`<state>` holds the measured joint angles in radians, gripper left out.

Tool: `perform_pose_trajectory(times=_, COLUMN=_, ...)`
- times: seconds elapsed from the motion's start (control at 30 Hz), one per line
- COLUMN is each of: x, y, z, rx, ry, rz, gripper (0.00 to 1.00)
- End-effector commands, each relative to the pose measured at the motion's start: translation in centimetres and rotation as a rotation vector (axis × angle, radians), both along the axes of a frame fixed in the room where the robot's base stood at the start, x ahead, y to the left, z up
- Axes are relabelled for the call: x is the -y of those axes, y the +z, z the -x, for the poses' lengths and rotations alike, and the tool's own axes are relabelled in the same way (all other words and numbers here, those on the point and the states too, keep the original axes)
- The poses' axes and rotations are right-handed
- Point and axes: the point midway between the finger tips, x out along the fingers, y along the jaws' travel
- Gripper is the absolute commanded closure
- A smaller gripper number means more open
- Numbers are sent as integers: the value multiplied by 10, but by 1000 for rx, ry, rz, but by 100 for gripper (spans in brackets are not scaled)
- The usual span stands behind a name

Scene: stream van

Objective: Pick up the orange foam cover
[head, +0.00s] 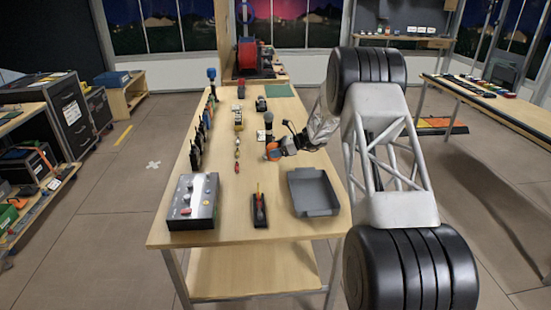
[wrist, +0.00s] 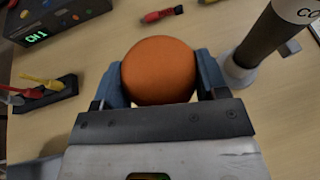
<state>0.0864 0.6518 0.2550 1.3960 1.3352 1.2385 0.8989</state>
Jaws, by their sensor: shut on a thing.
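The orange foam cover (wrist: 159,70) is a round orange ball-like piece. In the wrist view it sits between the two blue-grey fingers of my gripper (wrist: 160,80), which touch it on both sides. In the head view the orange cover (head: 273,150) shows small at the end of my gripper (head: 276,151), over the middle of the table. Whether it touches the table is hard to tell. A dark microphone-like cylinder on a pale round base (wrist: 238,72) stands just right of my gripper in the wrist view.
On the table (head: 225,262) a grey tray (head: 314,194) lies at the front right, a silver box with buttons (head: 194,201) at the front left, and a black holder with coloured leads (head: 259,210) between them. Several small tools line the left edge. A red connector (wrist: 161,15) lies near my gripper.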

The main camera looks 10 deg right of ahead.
Motion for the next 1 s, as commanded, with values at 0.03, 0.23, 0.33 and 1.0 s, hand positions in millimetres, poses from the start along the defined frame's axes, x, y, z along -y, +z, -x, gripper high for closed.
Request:
perform_pose_trajectory(times=0.03, x=0, y=8, z=0, rx=2, ry=0, rz=0, gripper=55)
perform_pose_trajectory(times=0.23, x=0, y=25, z=0, rx=1, ry=0, rz=1, gripper=55)
perform_pose_trajectory(times=0.33, x=0, y=29, z=0, rx=0, ry=0, rz=1, gripper=55)
perform_pose_trajectory(times=1.0, x=0, y=30, z=0, rx=0, ry=0, rz=1, gripper=55)
